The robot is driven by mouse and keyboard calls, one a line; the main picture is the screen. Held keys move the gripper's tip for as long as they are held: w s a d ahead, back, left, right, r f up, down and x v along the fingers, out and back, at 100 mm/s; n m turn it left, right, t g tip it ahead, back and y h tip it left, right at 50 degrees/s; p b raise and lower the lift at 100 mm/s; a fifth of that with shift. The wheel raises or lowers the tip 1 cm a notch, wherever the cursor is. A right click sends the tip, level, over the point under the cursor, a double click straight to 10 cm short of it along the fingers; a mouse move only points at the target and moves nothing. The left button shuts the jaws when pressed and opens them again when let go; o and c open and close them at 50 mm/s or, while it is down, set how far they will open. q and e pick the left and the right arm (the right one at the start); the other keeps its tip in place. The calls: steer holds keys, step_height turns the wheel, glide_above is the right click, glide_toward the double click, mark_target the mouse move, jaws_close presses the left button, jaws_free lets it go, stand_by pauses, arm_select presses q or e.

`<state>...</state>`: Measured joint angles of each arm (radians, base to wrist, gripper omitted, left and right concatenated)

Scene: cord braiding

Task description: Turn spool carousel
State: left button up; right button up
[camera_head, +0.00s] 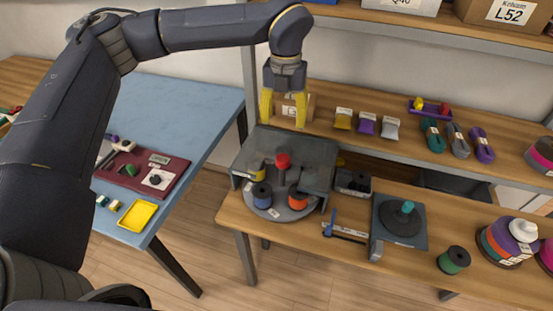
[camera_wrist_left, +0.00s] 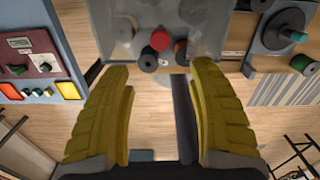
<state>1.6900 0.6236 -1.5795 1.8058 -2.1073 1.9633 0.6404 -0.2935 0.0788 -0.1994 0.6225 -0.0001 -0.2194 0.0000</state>
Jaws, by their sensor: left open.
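The spool carousel (camera_head: 278,213) is a grey round plate on the wooden bench, partly under a grey hood (camera_head: 317,156). A red knob (camera_head: 283,160) stands on a post at its middle. A blue spool (camera_head: 262,195) and an orange spool (camera_head: 298,200) sit at the front, and a yellow spool (camera_head: 256,169) sits at the back left. My left gripper (camera_head: 283,121) is open and empty, pointing down above and behind the carousel in the picture. In the left wrist view, the red knob (camera_wrist_left: 160,41) shows beyond the spread yellow fingers (camera_wrist_left: 160,67), apart from them. My right gripper is not seen.
Right of the carousel are a black bin (camera_head: 352,183), a blue-handled tool (camera_head: 345,231) and a dark plate with a spool (camera_head: 402,220). A shelf (camera_head: 385,146) with yarn runs behind. A blue table (camera_head: 190,115) with a maroon panel (camera_head: 140,172) stands left.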

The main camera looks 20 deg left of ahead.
mark_target(283, 157)
arm_select(q)
step_height(283, 157, down, 16)
steer(key=shift+r, duration=0.1)
stand_by(0.5)
jaws_close()
stand_by(0.5)
